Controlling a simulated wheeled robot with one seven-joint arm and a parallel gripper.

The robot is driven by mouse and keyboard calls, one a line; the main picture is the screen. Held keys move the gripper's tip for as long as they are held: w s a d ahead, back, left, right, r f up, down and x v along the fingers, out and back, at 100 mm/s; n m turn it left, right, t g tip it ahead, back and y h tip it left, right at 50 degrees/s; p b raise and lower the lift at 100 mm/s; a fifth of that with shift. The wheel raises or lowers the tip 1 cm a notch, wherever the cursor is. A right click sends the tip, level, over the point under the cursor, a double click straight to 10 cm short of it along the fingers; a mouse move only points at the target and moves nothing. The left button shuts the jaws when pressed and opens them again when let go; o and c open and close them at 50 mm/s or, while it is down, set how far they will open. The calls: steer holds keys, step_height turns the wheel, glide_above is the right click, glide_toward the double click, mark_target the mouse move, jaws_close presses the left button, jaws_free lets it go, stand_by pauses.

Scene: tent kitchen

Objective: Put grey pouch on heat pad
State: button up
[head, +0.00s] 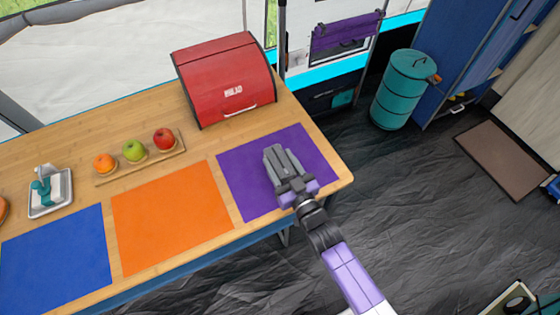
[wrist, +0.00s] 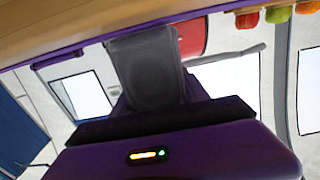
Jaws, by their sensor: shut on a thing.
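A grey pouch (head: 283,158) is in my gripper (head: 290,180), above or on the purple mat (head: 245,202) at the right end of the counter. My gripper is shut on it. In the wrist view the pouch (wrist: 148,72) shows as a dark grey, textured block in front of the purple gripper body. I cannot tell whether it touches the mat. Three flat mats lie in a row: the purple one, an orange mat (head: 170,215) and a blue mat (head: 55,260). None is visibly marked as the heat pad.
A red bread box (head: 222,80) stands behind the purple mat. A wooden board (head: 140,170) with three fruits lies behind the orange mat. A small tray (head: 50,205) with a teal-handled item is behind the blue mat. The orange and blue mats are bare.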

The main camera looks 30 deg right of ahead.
steer(key=shift+f, duration=0.1)
steer(key=o, duration=1.4)
steer(key=shift+o, duration=0.2)
steer(key=shift+r, duration=0.2)
steer(key=s+b, duration=0.1)
steer(key=s, duration=1.1)
